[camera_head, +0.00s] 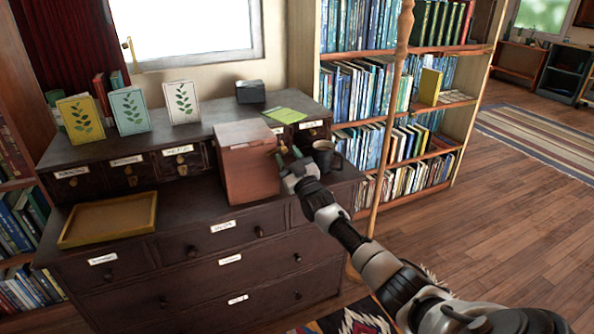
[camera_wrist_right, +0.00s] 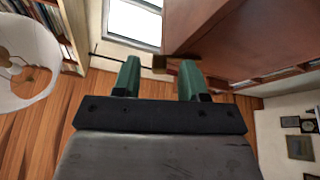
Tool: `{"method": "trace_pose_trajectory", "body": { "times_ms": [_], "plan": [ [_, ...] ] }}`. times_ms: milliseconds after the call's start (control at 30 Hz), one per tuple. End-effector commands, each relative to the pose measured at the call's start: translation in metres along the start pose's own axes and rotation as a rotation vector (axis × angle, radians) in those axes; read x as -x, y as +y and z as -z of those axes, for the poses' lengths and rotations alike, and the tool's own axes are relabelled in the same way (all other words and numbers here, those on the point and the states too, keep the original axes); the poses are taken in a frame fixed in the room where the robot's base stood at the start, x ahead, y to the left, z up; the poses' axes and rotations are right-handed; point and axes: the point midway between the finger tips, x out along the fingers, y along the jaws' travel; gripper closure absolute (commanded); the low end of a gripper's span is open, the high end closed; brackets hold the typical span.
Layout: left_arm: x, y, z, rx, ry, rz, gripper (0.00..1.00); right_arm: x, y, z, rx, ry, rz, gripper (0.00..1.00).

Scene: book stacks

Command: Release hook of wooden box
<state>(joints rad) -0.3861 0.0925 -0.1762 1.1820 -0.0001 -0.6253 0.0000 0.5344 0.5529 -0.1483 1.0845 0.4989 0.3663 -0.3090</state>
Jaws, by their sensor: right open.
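The wooden box (camera_head: 250,172) is a reddish-brown upright box with its lid down, standing on the dark dresser. In the right wrist view the box (camera_wrist_right: 235,40) fills the upper right. My right gripper (camera_head: 288,160) is at the box's right side in the head view. Its green fingers are apart and empty in the wrist view (camera_wrist_right: 160,78). A small brownish piece (camera_wrist_right: 160,64) with a thin dark line shows just beyond and between the fingertips; I cannot tell whether it is the hook or whether a finger touches it. My left gripper is not in view.
A dark mug (camera_head: 323,156) stands just right of my right gripper. A shallow wooden tray (camera_head: 108,220) lies at the left on the dresser (camera_head: 215,275). Several leaf-pattern books (camera_head: 130,110) stand behind. A tall wooden pole (camera_head: 388,130) and bookshelf (camera_head: 455,100) are to the right.

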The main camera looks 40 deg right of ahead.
Motion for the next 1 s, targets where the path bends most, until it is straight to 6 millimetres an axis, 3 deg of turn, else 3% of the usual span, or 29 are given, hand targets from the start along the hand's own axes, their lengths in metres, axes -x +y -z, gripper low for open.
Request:
{"method": "trace_pose_trajectory", "body": {
  "times_ms": [500,700,1000],
  "plan": [
    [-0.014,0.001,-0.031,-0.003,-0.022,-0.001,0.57,0.085,-0.001,0.000,0.000,-0.003,0.002,0.57],
    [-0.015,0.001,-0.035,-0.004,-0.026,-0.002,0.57,0.099,0.000,0.000,0.000,-0.001,0.000,0.57],
    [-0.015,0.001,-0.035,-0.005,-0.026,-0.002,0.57,0.100,0.000,0.000,0.000,-0.001,0.000,0.57]
  ]
}}
